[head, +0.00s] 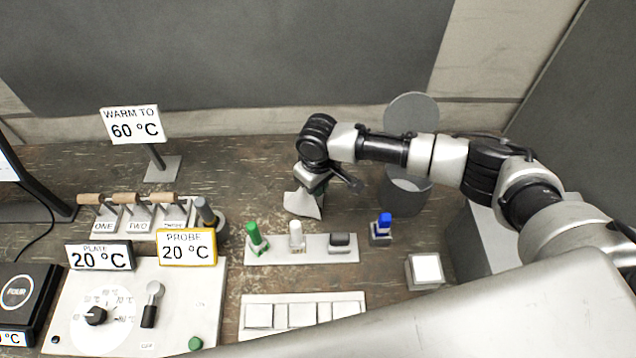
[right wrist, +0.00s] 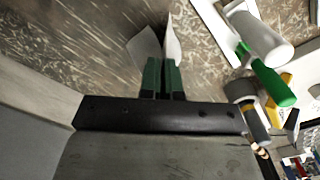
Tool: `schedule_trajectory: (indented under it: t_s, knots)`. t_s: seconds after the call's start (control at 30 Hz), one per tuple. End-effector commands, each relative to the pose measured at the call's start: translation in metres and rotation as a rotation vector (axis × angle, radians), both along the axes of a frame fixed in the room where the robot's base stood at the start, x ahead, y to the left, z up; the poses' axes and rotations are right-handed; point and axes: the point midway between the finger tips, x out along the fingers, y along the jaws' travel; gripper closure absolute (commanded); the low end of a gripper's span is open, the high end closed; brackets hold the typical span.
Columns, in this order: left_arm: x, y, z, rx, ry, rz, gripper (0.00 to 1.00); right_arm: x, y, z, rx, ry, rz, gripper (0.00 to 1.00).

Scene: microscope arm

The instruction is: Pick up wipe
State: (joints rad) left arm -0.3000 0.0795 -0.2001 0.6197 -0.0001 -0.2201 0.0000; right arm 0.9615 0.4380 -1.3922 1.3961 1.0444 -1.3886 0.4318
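The wipe (head: 303,204) is a pale, folded cloth near the middle of the table in the head view, hanging or standing directly below my right gripper (head: 322,187). In the right wrist view my right gripper (right wrist: 161,80) has its two green fingers close together, with the wipe (right wrist: 147,46) pinched at their tips and spreading out in two flaps beyond them. I cannot tell clearly whether the wipe's lower edge touches the table. My left gripper is not in view.
A rack with green, white and dark-capped items (head: 270,256) stands just in front of the wipe. A blue-capped item (head: 381,228) and a grey bin with raised lid (head: 410,112) are to the right. Switches and a hotplate panel (head: 190,290) lie left.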

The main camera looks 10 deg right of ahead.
Motion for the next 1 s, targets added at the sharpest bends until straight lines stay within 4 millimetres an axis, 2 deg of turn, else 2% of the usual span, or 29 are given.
schedule_trajectory:
  t_s: [0.17,0.27,0.5,0.63,0.73,1.0]
  knots:
    - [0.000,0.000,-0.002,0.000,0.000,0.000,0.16,0.000,0.000,-0.002,0.000,0.000,0.000,1.00]
    - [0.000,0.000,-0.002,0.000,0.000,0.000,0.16,0.001,0.001,0.005,0.002,-0.002,0.000,1.00]
    - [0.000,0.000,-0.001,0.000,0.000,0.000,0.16,0.001,0.000,0.061,0.003,-0.004,0.001,1.00]
    - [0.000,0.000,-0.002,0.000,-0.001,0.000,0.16,0.000,0.001,0.083,0.002,-0.002,0.000,1.00]
    - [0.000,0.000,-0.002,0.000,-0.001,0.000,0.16,0.000,0.000,0.089,0.000,0.000,0.000,1.00]
    - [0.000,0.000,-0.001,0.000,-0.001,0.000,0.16,0.000,0.000,0.089,0.000,0.000,-0.001,1.00]
